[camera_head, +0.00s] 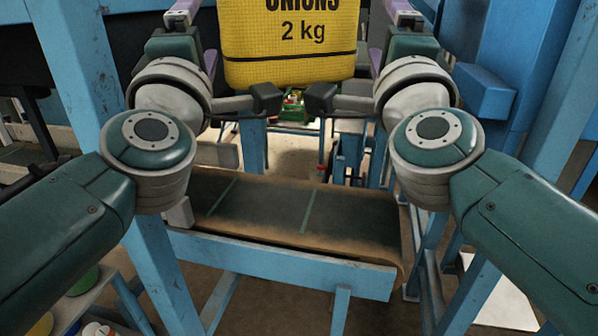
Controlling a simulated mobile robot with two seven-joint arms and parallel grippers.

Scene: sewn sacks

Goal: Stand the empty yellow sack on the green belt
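The yellow sack (292,66), printed with "2 kg", hangs upright at the top of the view, its upper part cut off by the frame edge. Its lower edge is straight, with a dark band above it. The green belt (262,208) lies lower in the view, clear of the sack, with lighter green cross lines and brown worn edges. Nothing stands on the visible part of it. My left and right arms rise on either side of the sack. The fingertips and their hold on the sack cannot be made out; the sack's top is out of view.
A blue frame rail (262,262) runs along the belt's front. Blue posts stand left (75,60) and right (560,100). A shelf with several coloured containers (85,284) is at the lower left. A white sheet (497,295) lies at the lower right. The belt's top is clear.

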